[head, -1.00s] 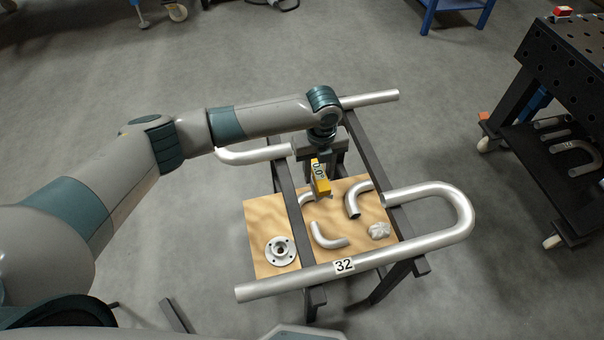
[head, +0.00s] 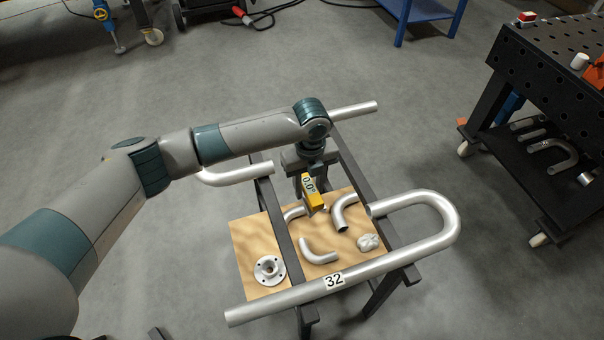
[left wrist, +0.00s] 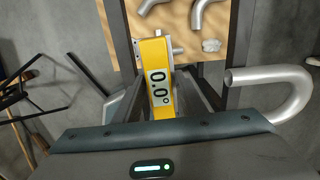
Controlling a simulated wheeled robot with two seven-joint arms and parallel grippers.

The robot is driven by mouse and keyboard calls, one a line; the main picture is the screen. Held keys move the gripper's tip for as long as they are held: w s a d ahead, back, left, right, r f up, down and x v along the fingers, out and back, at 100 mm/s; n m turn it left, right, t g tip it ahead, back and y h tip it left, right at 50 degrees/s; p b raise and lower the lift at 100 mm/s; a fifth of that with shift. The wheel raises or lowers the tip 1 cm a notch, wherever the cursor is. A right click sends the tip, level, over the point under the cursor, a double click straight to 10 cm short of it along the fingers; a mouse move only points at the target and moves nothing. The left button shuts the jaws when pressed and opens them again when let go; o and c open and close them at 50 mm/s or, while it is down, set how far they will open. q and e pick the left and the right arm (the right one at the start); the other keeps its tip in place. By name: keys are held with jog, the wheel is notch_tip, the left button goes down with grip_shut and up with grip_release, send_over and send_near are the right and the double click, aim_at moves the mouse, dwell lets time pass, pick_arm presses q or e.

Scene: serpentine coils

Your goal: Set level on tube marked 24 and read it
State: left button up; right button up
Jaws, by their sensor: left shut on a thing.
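A yellow level (head: 314,198) with a white display is held in my left gripper (head: 308,174), between the stand's dark rails and above the wooden shelf. In the left wrist view the level (left wrist: 153,55) fills the middle, and its display reads 0.0°. A bent silver tube (head: 395,261) across the front of the stand carries the label 32. Another silver tube (head: 236,175) lies across the back, partly hidden behind my left arm and gripper. No label 24 shows in either view. My right gripper is out of view.
The wooden shelf (head: 243,240) under the rails holds a flange (head: 269,269), several short pipe bends and a crumpled pale lump (head: 368,243). A dark perforated table (head: 545,75) with tubes on its lower shelf stands at the right. Open floor surrounds the stand.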

pick_arm(q)
jog(key=s+a+r+n, duration=0.4)
jog(key=a+r+n, duration=0.5)
jog(key=r+n, duration=0.3)
jog(key=s+a+r+n, duration=0.4)
jog(key=a+r+n, duration=0.6)
jog(key=n, duration=0.9)
jog(key=shift+r, duration=1.15)
jog(key=shift+s, duration=0.1)
